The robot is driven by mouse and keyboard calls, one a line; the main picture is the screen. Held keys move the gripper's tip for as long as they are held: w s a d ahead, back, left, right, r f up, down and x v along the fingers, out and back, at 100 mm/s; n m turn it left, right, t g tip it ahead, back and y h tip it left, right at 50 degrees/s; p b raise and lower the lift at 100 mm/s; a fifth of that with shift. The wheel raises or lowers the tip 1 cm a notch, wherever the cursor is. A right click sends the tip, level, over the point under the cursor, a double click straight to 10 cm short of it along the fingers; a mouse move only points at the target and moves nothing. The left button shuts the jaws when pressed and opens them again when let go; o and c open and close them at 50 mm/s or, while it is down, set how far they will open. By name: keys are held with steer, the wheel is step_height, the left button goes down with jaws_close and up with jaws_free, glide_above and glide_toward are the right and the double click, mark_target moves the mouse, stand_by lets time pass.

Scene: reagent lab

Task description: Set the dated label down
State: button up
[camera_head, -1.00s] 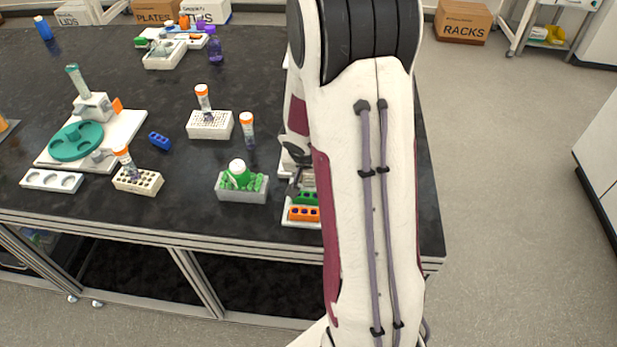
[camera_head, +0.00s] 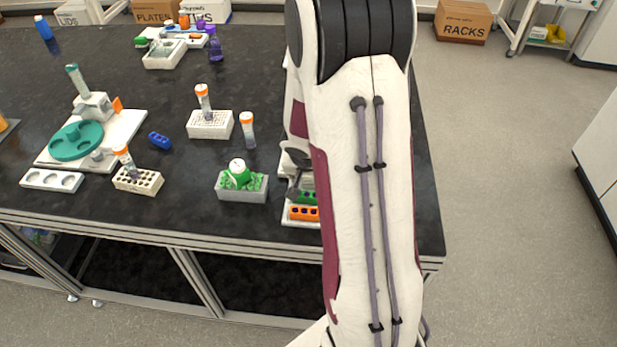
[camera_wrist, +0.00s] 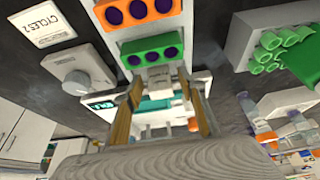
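My gripper (camera_wrist: 161,84) shows in the wrist view with its two tan fingers apart. A small white piece (camera_wrist: 159,77) shows in the gap, beside the green rack; I cannot tell whether it is the dated label, and neither finger clearly touches it. No date can be read on anything in view. In the head view my gripper (camera_head: 295,188) is partly hidden behind my arm, close to the green rack (camera_head: 308,197) and the orange rack (camera_head: 304,213).
A grey bin of green caps (camera_head: 242,194) stands left of the racks. A tube with an orange cap (camera_head: 248,130) stands behind it. Dark bench is bare between them.

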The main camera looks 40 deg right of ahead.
steer(key=shift+r, duration=0.2)
stand_by(0.4)
steer(key=shift+s+a+r, duration=0.1)
steer(key=shift+s+r, duration=0.05)
steer(key=shift+r, duration=0.4)
steer(key=v, duration=1)
steer(key=shift+a+r, duration=0.2)
steer(key=shift+r, duration=0.15)
steer(key=shift+s+r, duration=0.1)
steer(key=shift+s, duration=0.1)
steer(key=s+a+r+n+t+y, duration=0.1)
steer(key=s+a+r+n, duration=0.3)
steer(key=s+a+r, duration=0.2)
steer(key=s+a+r+n+t+y, duration=0.1)
steer(key=s+a+r+n, duration=0.4)
steer(key=s+a, duration=0.5)
steer(key=shift+a+r+y, duration=0.6)
steer(key=shift+a+r, duration=0.5)
steer(key=shift+a, duration=0.8)
